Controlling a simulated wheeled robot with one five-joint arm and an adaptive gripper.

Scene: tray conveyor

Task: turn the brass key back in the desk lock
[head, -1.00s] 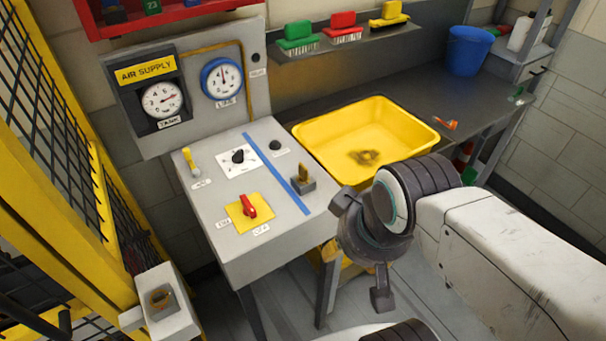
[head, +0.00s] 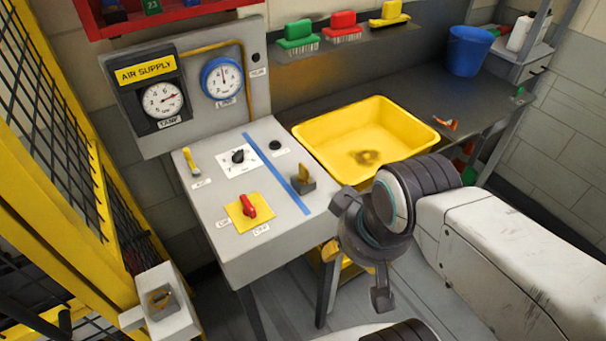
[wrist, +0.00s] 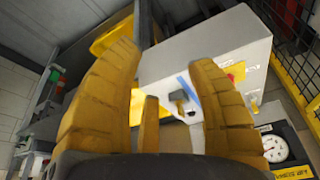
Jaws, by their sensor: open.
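The brass key (head: 303,173) stands upright in a small dark lock block (head: 305,187) on the sloping grey desk top, right of a blue stripe. In the head view my wrist is right of the desk, apart from the key, and mostly hides the fingers.
The desk (head: 268,262) also bears a red knob (head: 249,205) on a yellow plate, a black dial (head: 238,157) and a yellow lever (head: 190,162). A yellow basin (head: 410,117) lies behind.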

